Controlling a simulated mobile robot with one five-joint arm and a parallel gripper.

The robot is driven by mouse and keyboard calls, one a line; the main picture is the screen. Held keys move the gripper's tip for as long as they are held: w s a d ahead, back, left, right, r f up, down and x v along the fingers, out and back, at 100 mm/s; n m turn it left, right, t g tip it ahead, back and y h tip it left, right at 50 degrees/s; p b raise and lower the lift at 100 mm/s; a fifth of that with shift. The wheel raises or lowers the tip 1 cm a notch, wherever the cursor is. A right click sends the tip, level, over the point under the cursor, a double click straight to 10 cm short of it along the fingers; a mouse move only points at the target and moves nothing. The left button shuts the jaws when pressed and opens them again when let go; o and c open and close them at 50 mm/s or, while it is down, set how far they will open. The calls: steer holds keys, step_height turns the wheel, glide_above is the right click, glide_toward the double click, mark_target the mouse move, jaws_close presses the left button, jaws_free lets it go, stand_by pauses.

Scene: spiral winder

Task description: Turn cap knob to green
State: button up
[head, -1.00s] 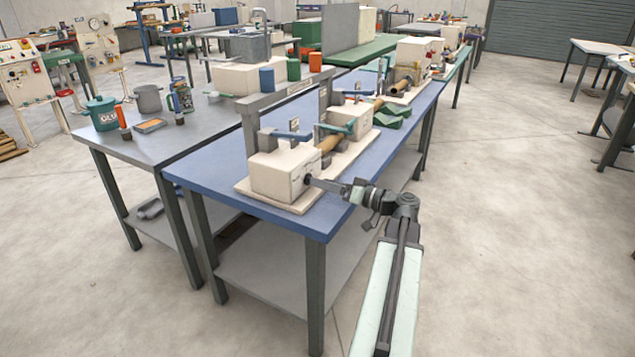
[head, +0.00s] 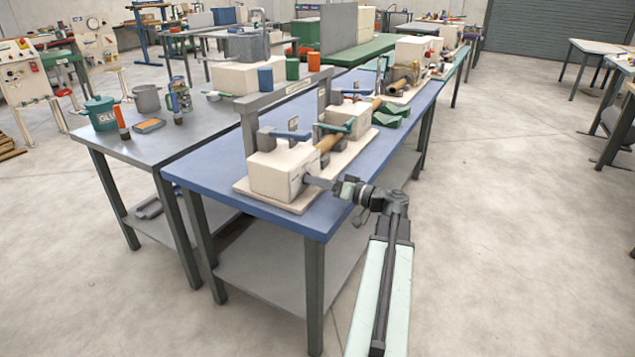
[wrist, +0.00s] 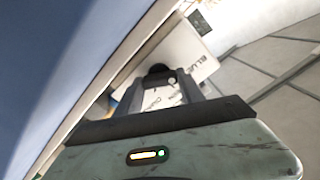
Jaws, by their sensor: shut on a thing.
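The winder's cream box (head: 277,177) stands at the near end of a cream baseboard on the blue table. The dark cap knob (wrist: 158,71) sits on the box's pale front face (wrist: 186,60) in the wrist view. That face carries printed words; "BLUE" is readable at its right side, and another word beside the knob is partly covered. My gripper (wrist: 162,88) is shut on the cap knob, with a finger on each side. I cannot tell which mark the knob points to.
A grey frame (head: 285,95), blue lever (head: 290,134) and wooden roller (head: 328,143) stand on the winder. Green trays (head: 392,113) lie behind it on the blue table (head: 222,165). Open concrete floor (head: 500,230) lies to the right.

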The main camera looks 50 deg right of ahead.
steer(key=m, duration=0.6)
steer(key=shift+d+f, duration=0.1)
steer(key=shift+s+m, duration=0.1)
steer(key=shift+m, duration=2.6)
steer(key=shift+f, duration=0.1)
steer(key=o, duration=1.4)
steer(key=shift+c, duration=0.2)
steer(key=v, duration=0.7)
steer(key=shift+s+d, duration=0.1)
steer(key=shift+s, duration=0.3)
